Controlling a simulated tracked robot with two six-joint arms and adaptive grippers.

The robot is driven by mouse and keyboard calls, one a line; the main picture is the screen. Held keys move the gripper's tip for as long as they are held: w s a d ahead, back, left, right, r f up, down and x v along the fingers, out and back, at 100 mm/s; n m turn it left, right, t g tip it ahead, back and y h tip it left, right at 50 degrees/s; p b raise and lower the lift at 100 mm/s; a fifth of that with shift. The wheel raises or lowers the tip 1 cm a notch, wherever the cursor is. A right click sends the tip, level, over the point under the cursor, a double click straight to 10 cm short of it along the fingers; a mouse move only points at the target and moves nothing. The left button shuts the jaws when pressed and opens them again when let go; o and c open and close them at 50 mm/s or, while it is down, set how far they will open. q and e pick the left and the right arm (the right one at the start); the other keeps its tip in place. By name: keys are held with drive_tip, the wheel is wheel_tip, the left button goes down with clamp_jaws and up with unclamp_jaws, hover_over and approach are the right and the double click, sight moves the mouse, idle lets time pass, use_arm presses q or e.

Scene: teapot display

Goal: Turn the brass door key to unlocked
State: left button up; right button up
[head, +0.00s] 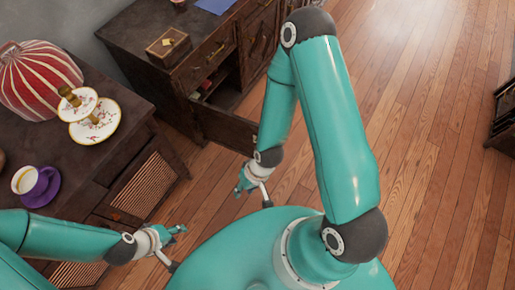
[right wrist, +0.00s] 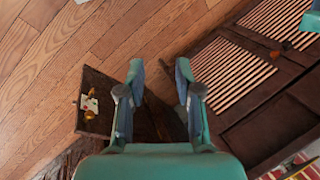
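The brass key (right wrist: 90,115) sits at a pale plate (right wrist: 89,103) on a dark wooden door (right wrist: 97,85), left of my fingers in the right wrist view. The open cabinet door (head: 226,128) also shows in the head view, but I cannot make out the key there. My right gripper (right wrist: 159,68) is open and empty, its fingers apart, with the key off to one side. It also shows in the head view (head: 244,184), in front of the door. My left gripper (head: 176,231) is near the low cabinet, away from the door; its opening is too small to judge.
The desk (head: 187,65) with the open compartment bears a wooden box (head: 168,46).

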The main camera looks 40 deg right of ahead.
drive_tip(key=w+d+f+m+t+h+b, duration=0.3)
drive_tip(key=w+f+h+b, duration=0.35)
drive_tip(key=f+b, duration=0.65)
drive_tip(key=w+d+f+m+t+h+b, duration=0.2)
drive_tip(key=w+f+m+t+h+b, duration=0.25)
drive_tip(key=w+f+b, duration=0.8)
drive_tip(key=d+f+h+b, duration=0.1)
drive_tip(key=d+b, duration=0.3)
drive_tip(key=b, duration=0.1)
drive_tip(key=d+f+m+h+b, duration=0.1)
drive_tip(key=d+h+b, duration=0.1)
drive_tip(key=d+b, duration=0.3)
drive_tip(key=d+f+m+g+h+b, duration=0.1)
drive_tip(key=d+f+b, duration=0.1)
drive_tip(key=d+b, duration=0.2)
drive_tip(key=shift+w+d+h+b, duration=0.2)
drive_tip(key=shift+w+h+b, duration=0.1)
drive_tip(key=shift+b, duration=0.2)
drive_tip(key=shift+w+d+f, duration=0.15)
drive_tip(key=shift+w+d, duration=0.1)
drive_tip(key=shift+d, duration=0.2)
clamp_jaws()
